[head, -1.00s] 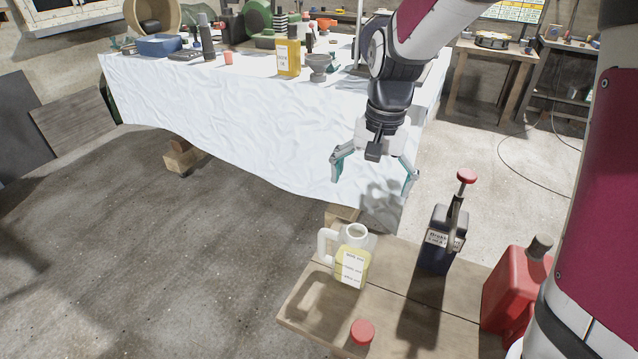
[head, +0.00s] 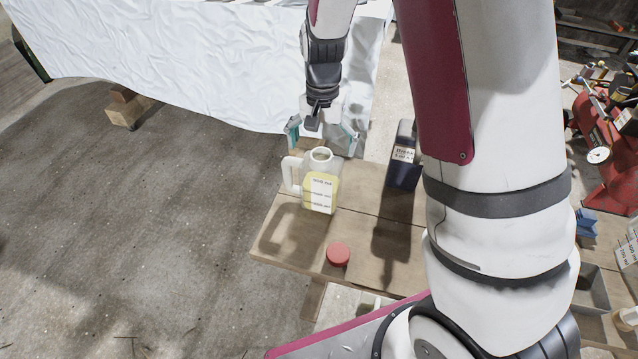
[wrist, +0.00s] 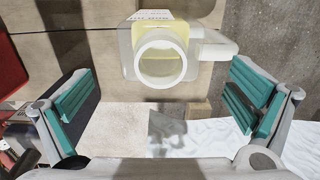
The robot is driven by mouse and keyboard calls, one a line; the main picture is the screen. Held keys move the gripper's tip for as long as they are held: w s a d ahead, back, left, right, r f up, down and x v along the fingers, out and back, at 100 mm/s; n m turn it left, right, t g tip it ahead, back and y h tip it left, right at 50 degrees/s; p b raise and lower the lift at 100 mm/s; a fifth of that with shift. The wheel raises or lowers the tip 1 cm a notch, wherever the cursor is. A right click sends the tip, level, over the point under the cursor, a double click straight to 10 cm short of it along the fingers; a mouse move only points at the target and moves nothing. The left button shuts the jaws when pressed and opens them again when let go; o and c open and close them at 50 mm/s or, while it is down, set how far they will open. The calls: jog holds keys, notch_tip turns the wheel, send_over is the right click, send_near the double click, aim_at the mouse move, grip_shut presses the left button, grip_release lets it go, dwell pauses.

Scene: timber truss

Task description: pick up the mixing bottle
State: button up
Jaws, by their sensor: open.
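The mixing bottle (head: 320,190) is a translucent jug with a white handle, a white label and yellow liquid inside. It stands upright and uncapped on the wooden bench (head: 285,240). My gripper (head: 322,136) is open and empty, just behind and above the bottle in the head view. In the wrist view the bottle's round open mouth (wrist: 160,62) and neck show at the top centre, its handle pointing right. The teal finger pads of my gripper (wrist: 160,105) are spread wide on either side, lower in the picture; no contact shows.
A dark blue labelled bottle (head: 404,165) stands right of the mixing bottle, partly hidden by my arm. A red cap (head: 338,254) lies on the bench in front. A table with a white cloth (head: 200,70) is behind. Open floor lies left.

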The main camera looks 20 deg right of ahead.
aim_at(312, 179)
notch_tip(312, 179, down, 5)
jog(key=shift+s+a+f+b, duration=0.1)
jog(key=shift+b, duration=0.5)
jog(key=shift+s, duration=0.1)
jog(key=c, duration=1.9)
